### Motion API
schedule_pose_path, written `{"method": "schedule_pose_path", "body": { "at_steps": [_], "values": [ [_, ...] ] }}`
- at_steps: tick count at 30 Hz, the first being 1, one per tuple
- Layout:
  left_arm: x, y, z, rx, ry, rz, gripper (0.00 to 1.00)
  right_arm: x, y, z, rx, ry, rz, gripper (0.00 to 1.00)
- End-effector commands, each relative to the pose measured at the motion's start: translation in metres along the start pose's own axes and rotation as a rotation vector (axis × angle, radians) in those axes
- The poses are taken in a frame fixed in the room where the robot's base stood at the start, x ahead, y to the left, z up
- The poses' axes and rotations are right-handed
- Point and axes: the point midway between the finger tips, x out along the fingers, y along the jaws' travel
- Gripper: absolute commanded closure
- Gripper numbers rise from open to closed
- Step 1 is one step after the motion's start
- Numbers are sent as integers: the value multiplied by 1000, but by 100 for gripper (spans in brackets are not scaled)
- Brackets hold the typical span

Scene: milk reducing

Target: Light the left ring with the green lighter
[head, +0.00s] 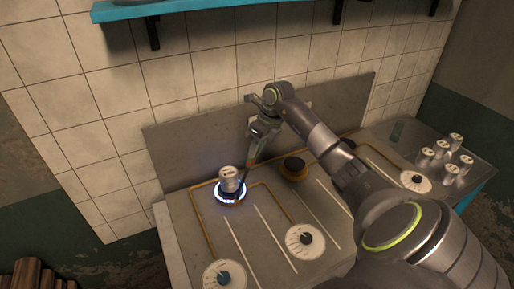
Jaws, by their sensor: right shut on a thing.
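The left ring (230,200) glows blue-white around its edge. A small pale can-like pot (231,178) stands upright on it. My right gripper (259,130) is above and right of the left ring, near the back panel. It is shut on a slim, dark lighter (248,157) whose tip slants down to the ring's right edge. The lighter's green colour does not show clearly. A second ring (293,165), dark and without glow, lies to the right, partly near my right arm. My left gripper is not in view.
Two white dials with dark knobs (224,274) (305,240) sit at the stove's front, another (415,181) at right. A blue shelf (150,9) hangs above.

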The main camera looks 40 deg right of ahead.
Motion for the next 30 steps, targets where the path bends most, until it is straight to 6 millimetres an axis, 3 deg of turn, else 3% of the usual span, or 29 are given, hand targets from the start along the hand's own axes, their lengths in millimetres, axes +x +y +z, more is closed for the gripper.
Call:
{"method": "schedule_pose_path", "body": {
  "at_steps": [24, 30],
  "values": [
    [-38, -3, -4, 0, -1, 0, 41, -74, 13, 19, -1, -2, -1, 98],
    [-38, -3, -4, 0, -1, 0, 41, -77, 13, 20, 0, -1, 0, 98]
  ]
}}
